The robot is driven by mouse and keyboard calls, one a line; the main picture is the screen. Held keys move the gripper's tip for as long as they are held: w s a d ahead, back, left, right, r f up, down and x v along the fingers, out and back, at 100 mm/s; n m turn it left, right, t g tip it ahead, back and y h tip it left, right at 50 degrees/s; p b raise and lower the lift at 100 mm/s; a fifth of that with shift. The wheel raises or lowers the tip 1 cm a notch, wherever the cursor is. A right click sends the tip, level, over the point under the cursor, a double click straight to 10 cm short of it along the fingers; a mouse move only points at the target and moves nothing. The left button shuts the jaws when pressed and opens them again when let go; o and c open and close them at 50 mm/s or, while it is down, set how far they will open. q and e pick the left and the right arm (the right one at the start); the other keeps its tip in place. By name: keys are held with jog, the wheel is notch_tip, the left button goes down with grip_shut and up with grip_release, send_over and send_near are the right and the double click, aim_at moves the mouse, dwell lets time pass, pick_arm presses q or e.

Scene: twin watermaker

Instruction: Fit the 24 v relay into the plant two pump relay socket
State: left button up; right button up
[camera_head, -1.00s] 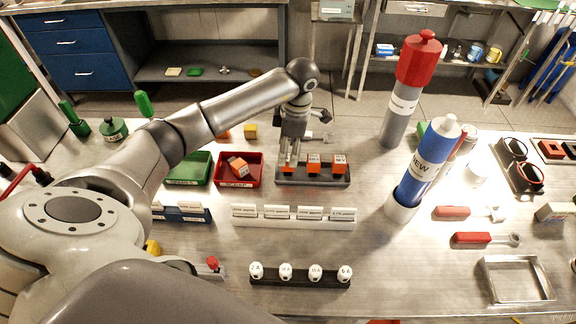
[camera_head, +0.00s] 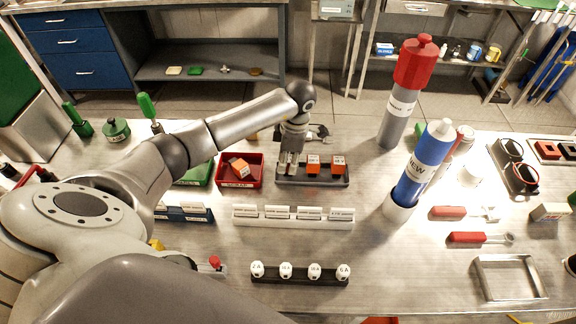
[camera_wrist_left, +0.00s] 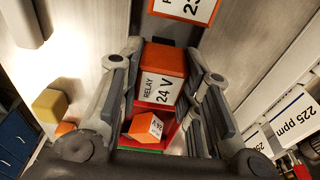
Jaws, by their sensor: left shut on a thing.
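My left gripper (camera_head: 290,168) is over the left end of a dark relay rack (camera_head: 312,183). It is shut on an orange relay with a white face reading "RELAY 24 V" (camera_wrist_left: 163,75), which sits between the fingers in the left wrist view. In the head view the fingers mostly hide this relay; I cannot tell whether it is still seated in the rack. Two other orange relays (camera_head: 313,165) (camera_head: 338,165) stand in the rack to its right. I cannot pick out the plant two pump relay socket. My right gripper is not in view.
A red tray (camera_head: 257,176) with a loose orange relay (camera_head: 238,165) and a green tray (camera_head: 205,176) lie left of the rack. White labelled cards (camera_head: 293,214) stand in front. A blue cylinder (camera_head: 425,165) and a red-topped grey one (camera_head: 398,105) rise at the right.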

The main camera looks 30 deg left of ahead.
pick_arm(q)
jog(key=shift+r, duration=0.1)
jog(key=shift+w+r, duration=0.1)
jog(key=shift+r, duration=0.45)
jog(key=s+d+r+b, duration=0.2)
jog(key=s+r, duration=0.4)
jog(key=s+d+r+b, duration=0.2)
jog(key=s+r, duration=0.3)
jog(key=s, duration=0.2)
jog(key=shift+s+d+r, duration=0.25)
jog(key=shift+r, duration=0.1)
